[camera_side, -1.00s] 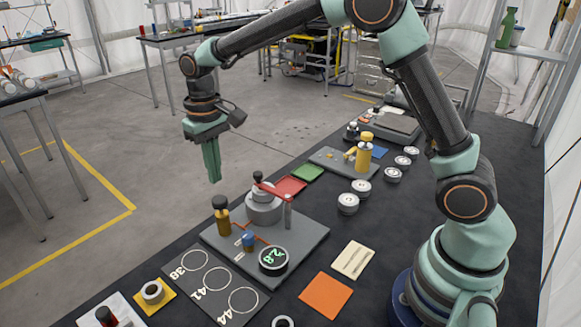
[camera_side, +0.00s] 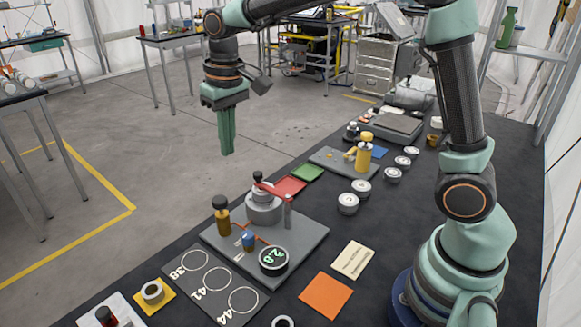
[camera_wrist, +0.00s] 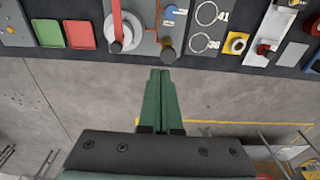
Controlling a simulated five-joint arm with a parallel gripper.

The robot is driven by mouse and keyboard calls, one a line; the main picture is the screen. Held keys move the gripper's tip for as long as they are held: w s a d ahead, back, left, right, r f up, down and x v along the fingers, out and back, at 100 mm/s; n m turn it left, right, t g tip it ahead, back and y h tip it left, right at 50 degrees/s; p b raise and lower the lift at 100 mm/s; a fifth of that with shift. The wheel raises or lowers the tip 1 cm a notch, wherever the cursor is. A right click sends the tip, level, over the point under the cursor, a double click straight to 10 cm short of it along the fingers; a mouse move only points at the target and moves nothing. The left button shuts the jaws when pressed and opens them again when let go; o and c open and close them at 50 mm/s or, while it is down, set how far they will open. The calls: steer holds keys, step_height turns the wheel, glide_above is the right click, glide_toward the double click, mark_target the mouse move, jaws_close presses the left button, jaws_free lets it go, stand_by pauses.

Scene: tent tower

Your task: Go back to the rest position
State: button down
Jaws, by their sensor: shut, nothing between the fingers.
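My gripper (camera_side: 227,152) hangs in the air with its green fingers pointing down, above and beyond the far edge of the black table. It is shut and empty. In the wrist view the two green fingers (camera_wrist: 161,74) lie together, with grey floor behind them. The grey device plate (camera_side: 312,236) with a round grey pot, a red lever and a dial reading 2.8 stands on the table, apart from the gripper. It also shows at the top of the wrist view (camera_wrist: 145,47).
The table holds a plate with marked rings (camera_side: 216,285), an orange square (camera_side: 326,295), a cream card (camera_side: 353,260), red (camera_side: 290,187) and green (camera_side: 307,172) squares, several silver discs (camera_side: 348,203) and a yellow device (camera_side: 363,152). The air around my gripper is clear.

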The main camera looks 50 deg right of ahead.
steer(key=s+d+r+t, duration=0.1)
steer(key=s+d+t, duration=0.1)
steer(key=s, duration=0.5)
steer(key=s+d+r+t, duration=0.1)
steer(key=s+d+t, duration=0.1)
steer(key=s+d, duration=0.3)
steer(key=shift+s+d+r+t, duration=0.2)
steer(key=shift+s+t, duration=0.1)
steer(key=shift+s, duration=1.4)
stand_by(5.1)
